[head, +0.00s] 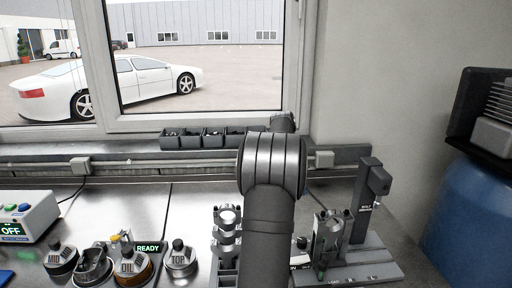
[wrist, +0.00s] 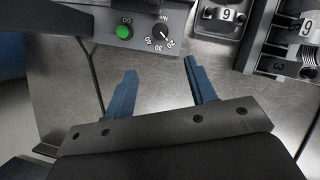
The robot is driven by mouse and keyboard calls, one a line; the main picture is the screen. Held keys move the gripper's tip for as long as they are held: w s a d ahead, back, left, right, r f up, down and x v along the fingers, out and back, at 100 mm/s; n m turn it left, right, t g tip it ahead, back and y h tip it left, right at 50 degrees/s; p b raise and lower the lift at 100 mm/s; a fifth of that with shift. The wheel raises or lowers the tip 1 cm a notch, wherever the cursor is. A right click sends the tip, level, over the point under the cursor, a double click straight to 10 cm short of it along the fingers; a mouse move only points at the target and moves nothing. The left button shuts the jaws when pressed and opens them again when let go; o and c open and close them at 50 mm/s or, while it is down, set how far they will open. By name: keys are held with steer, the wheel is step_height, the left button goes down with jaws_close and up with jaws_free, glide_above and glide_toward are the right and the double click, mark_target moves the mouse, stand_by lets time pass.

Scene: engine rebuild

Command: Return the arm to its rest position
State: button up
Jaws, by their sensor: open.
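My gripper shows in the wrist view (wrist: 163,90). Its two blue fingers are spread apart with only bare grey bench between them, so it is open and empty. Beyond the fingertips in the wrist view stands a dark control box (wrist: 130,35) with a green button and a dial. In the head view my arm rises through the middle of the picture and hides part of the bench. My gripper cannot be seen in the head view.
A fixture (head: 330,235) with an upright post (head: 365,200) stands right of my arm. A grey rack (head: 228,235) is just left of it. Small bins (head: 205,141) line the window. A blue drum (head: 465,225) is far right.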

steer(key=x, duration=1.5)
steer(key=shift+s+f, duration=0.25)
steer(key=shift+r, duration=0.1)
